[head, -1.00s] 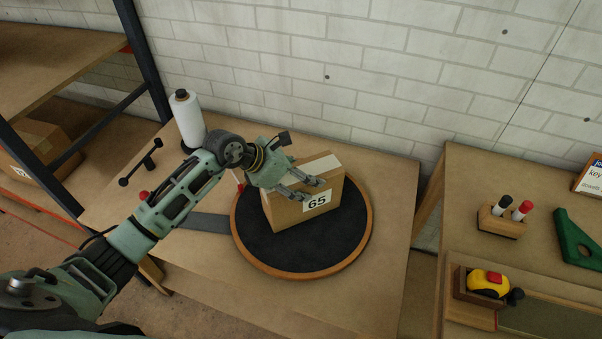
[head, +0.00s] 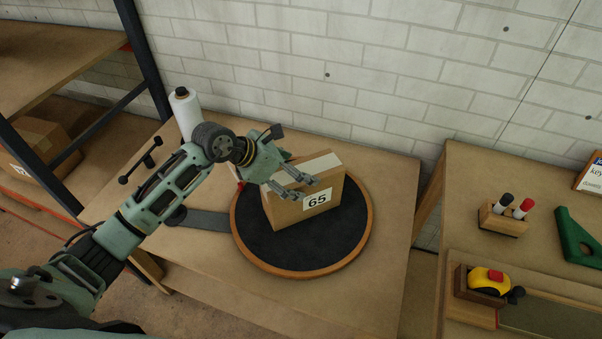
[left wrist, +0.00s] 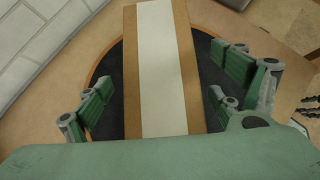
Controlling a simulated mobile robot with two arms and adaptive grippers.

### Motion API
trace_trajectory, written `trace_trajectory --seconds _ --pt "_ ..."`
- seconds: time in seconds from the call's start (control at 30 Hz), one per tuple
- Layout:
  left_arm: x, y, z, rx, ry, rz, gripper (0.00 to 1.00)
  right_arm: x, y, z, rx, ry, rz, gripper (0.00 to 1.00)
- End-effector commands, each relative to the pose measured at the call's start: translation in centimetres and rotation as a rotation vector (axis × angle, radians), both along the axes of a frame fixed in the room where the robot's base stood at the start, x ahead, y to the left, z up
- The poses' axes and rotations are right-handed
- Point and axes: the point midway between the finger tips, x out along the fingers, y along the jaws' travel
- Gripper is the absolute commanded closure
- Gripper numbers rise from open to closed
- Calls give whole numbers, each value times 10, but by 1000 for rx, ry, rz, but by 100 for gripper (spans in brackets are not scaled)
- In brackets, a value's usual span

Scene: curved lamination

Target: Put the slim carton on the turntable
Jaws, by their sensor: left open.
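The slim carton (head: 318,196) is a brown box with a white strip along its top and a "65" label. It stands upright on the black top of the round, wood-rimmed turntable (head: 281,266). My left gripper (head: 302,187) is open at the carton's upper left part. In the left wrist view the carton (left wrist: 160,70) runs between the spread green fingers of the gripper (left wrist: 160,100), with a gap on both sides. The turntable's dark surface (left wrist: 207,62) shows beneath it.
A white roll (head: 187,112) stands behind my left arm on the same table. Against the wall at right, another bench holds a marker block (head: 500,222), a yellow tape measure (head: 488,279) and a green bracket (head: 578,240). The table front is clear.

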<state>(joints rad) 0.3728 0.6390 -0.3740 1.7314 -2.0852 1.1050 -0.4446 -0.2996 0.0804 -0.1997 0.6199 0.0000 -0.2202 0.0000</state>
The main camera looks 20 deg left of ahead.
Motion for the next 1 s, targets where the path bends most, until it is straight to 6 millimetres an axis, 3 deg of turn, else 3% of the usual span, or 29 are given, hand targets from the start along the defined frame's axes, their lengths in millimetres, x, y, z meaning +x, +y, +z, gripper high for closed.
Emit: trace_trajectory --seconds 0.2,0.5,1.0 --pt "-24 27 32 6 -2 0 13 0 1 -14 1 -1 0 60" --pt "-45 47 63 2 1 -1 13 0 2 -22 3 0 -1 60" --pt "-47 49 68 0 1 -2 13 0 2 -22 2 -1 0 60"
